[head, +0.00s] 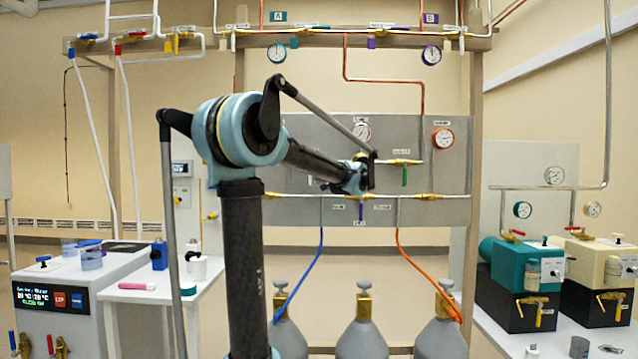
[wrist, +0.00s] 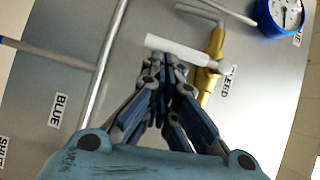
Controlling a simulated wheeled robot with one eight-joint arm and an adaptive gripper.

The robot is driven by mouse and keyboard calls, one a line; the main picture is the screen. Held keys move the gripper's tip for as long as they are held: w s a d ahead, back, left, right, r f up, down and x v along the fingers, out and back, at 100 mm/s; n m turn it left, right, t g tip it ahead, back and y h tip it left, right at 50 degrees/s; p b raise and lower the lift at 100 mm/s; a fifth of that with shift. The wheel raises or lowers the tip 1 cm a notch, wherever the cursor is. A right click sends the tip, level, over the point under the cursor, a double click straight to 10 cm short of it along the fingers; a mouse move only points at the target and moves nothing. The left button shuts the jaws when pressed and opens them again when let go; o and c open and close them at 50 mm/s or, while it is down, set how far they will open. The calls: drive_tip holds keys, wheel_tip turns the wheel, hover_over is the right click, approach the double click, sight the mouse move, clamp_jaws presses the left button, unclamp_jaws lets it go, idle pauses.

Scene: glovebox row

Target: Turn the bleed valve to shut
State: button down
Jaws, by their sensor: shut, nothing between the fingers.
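The bleed valve shows in the wrist view as a brass body (wrist: 217,42) on the grey panel, beside a label reading "BLEED". Its white lever (wrist: 178,49) lies across the line of the brass body, pointing left. My gripper (wrist: 168,60) is shut, with its fingertips right at the underside of the lever in the picture. Nothing is between the fingers; I cannot tell whether they touch the lever. In the head view my gripper (head: 361,178) is at the panel, and my arm largely hides the bleed valve there.
A blue-rimmed gauge (wrist: 283,14) is near the valve. A metal pipe (wrist: 103,65) crosses the panel left of my gripper. In the head view, a green-lever valve (head: 405,176) and a red-rimmed gauge (head: 443,138) are to the right. Grey cylinders (head: 362,335) stand below.

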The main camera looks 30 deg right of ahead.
drive_tip(key=shift+s+d, duration=0.1)
drive_tip(key=s+d, duration=0.3)
drive_tip(key=s, duration=0.9)
drive_tip(key=shift+s, duration=0.15)
idle(0.4)
